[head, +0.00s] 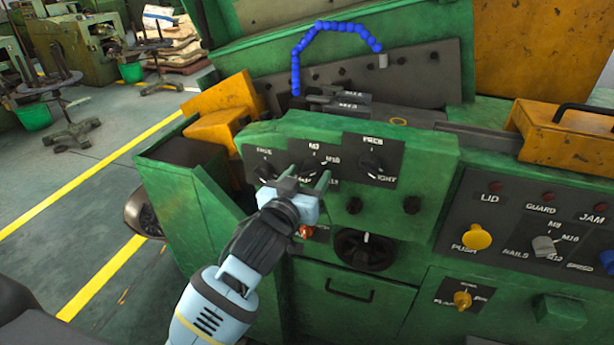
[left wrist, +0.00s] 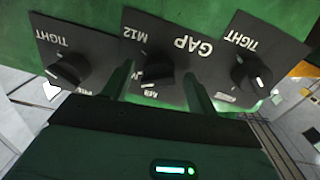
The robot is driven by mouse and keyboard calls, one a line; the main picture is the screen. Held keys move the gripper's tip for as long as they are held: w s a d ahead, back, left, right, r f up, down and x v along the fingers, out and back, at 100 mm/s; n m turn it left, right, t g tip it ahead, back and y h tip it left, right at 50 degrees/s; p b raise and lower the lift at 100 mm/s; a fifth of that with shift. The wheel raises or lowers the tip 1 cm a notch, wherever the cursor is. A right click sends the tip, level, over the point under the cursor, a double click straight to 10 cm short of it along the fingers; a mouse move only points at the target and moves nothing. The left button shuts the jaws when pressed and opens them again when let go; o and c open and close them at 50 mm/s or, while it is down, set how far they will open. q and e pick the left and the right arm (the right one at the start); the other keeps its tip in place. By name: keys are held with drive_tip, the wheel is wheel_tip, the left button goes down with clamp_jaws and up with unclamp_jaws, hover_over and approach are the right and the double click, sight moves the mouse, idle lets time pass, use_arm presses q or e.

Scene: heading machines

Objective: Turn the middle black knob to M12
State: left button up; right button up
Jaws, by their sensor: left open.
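The middle black knob (head: 315,161) sits on the upper green panel, on a dark plate with M-size labels. In the left wrist view this knob (left wrist: 158,70) shows upside down near a GAP label, with M12 at its upper left. A white mark shows on its lower edge, toward a partly hidden label. My left gripper (head: 309,177) is in front of this plate, covering part of it. In the left wrist view the open fingers (left wrist: 158,82) stand on either side of the middle knob. I cannot tell whether they touch it. My right gripper is not in view.
Black knobs flank it at left (head: 265,171) and right (head: 371,163). Below are a large black dial (head: 366,250) and a red button (head: 306,231). A lower right panel carries a yellow push button (head: 472,237) and a grey selector (head: 543,246). Open floor lies left.

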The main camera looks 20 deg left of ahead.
use_arm(q)
drive_tip(key=shift+w, duration=0.3)
drive_tip(key=shift+c, duration=0.5)
drive_tip(key=c, duration=0.8)
drive_tip(key=shift+m, duration=0.4)
drive_tip(key=m, duration=0.4)
drive_tip(key=shift+a+m, duration=0.1)
drive_tip(key=shift+m, duration=0.3)
drive_tip(key=m, duration=0.6)
drive_tip(key=shift+r+g+y, duration=0.25)
drive_tip(key=shift+g+y, duration=0.05)
drive_tip(key=shift+r, duration=0.1)
